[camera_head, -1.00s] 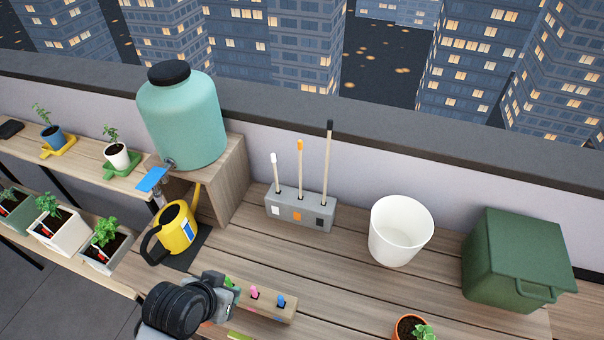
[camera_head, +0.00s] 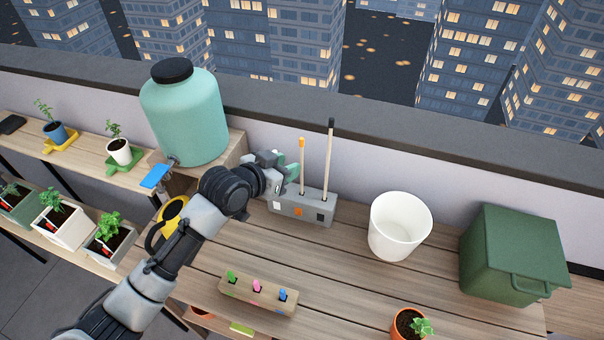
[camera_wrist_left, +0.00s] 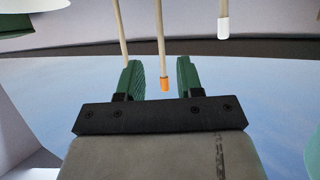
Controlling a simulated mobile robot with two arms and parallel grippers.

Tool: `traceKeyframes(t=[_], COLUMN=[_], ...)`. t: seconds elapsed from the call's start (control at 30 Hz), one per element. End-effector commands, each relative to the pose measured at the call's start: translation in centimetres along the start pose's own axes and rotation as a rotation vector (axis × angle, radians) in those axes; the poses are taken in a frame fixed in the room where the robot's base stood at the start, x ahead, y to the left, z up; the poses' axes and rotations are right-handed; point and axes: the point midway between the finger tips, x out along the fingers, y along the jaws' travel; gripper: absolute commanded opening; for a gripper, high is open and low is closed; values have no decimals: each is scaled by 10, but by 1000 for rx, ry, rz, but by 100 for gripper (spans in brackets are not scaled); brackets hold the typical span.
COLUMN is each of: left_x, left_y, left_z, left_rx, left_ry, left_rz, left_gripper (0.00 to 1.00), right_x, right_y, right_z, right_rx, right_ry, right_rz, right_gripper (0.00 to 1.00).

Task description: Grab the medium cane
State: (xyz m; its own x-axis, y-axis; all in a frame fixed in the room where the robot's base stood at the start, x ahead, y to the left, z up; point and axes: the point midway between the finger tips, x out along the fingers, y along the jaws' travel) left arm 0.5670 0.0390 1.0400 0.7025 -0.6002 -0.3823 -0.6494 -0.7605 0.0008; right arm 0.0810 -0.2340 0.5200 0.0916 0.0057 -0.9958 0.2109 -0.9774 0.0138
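The medium cane (camera_head: 302,165), with an orange tip, stands upright between the other two in a grey holder block (camera_head: 325,220). In the left wrist view the medium cane (camera_wrist_left: 165,84) shows between my fingers, its depth hard to judge. The tall black-tipped cane (camera_head: 329,160) stands to its right in the head view. The short white-tipped cane (camera_wrist_left: 223,27) shows in the wrist view; my gripper hides it in the head view. My left gripper (camera_head: 290,170), with green fingers, is open just left of the medium cane. My right gripper is not in view.
A teal tank (camera_head: 185,120) stands on a wooden box at left, close to my left arm. A white bucket (camera_head: 400,228) and a green bin (camera_head: 510,255) stand to the right. A marker block (camera_head: 258,297) lies in front. Open table lies between.

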Motion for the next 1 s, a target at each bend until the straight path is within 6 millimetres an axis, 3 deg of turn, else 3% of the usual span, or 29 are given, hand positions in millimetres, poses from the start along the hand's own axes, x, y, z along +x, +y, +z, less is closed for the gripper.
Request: traceKeyframes(t=[0.27,0.63,0.97,1.0], left_x=[20,62,67,67], left_y=[0,-1,-1,-1], left_z=[-1,1,2,2], left_rx=[0,0,1,1], left_ry=[-2,-1,-1,-1], left_rz=[0,0,-1,-1], left_gripper=[36,36,36,32], right_x=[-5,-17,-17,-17], right_y=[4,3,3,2], right_z=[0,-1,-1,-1], right_rx=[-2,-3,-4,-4], right_ry=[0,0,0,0], right_rz=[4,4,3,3], right_gripper=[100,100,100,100])
